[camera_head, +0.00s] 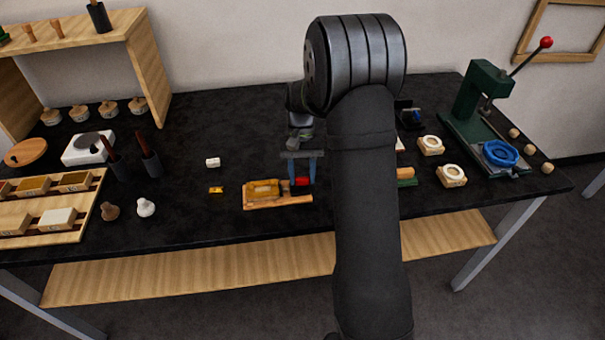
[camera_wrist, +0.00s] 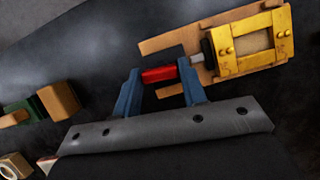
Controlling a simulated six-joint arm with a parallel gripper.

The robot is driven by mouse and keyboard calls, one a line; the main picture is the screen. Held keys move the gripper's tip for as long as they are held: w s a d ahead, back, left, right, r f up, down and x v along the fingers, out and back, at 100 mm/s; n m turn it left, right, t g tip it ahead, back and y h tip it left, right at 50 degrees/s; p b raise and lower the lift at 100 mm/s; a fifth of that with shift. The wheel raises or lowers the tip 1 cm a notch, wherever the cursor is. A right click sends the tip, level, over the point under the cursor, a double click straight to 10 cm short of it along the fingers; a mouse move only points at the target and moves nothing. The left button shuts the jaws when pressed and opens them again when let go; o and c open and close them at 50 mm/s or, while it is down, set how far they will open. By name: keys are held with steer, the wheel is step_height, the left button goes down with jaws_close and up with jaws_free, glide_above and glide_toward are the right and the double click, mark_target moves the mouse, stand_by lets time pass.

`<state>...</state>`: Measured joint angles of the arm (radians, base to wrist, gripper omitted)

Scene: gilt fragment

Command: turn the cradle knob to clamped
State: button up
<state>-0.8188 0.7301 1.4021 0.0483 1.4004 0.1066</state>
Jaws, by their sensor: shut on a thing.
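The cradle (camera_head: 264,190) is a yellow frame on a light wooden base, standing near the middle front of the black table. In the wrist view the cradle (camera_wrist: 250,42) is at the upper right, with a short grey shaft leading to the red knob (camera_wrist: 159,74). The red knob also shows in the head view (camera_head: 301,182), at the cradle's right end. My gripper (camera_wrist: 160,78) has its two blue fingers on either side of the red knob and is shut on it. I cannot tell the knob's marked setting.
A small yellow piece (camera_head: 216,190) and a white block (camera_head: 213,162) lie left of the cradle. A green and wooden item (camera_head: 406,177) lies to the right, partly behind my arm. A green press (camera_head: 486,105) stands at the back right.

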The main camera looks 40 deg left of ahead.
steer(key=shift+n, duration=0.5)
steer(key=o, duration=1)
steer(key=v, duration=1.7)
steer(key=shift+s+a+r, duration=0.2)
steer(key=shift+s+r, duration=0.05)
steer(key=shift+r, duration=0.05)
steer(key=shift+f, duration=0.1)
steer(key=x, duration=1.7)
steer(key=shift+w+d+f, duration=0.2)
steer(key=shift+w, duration=0.05)
steer(key=shift+r, duration=0.1)
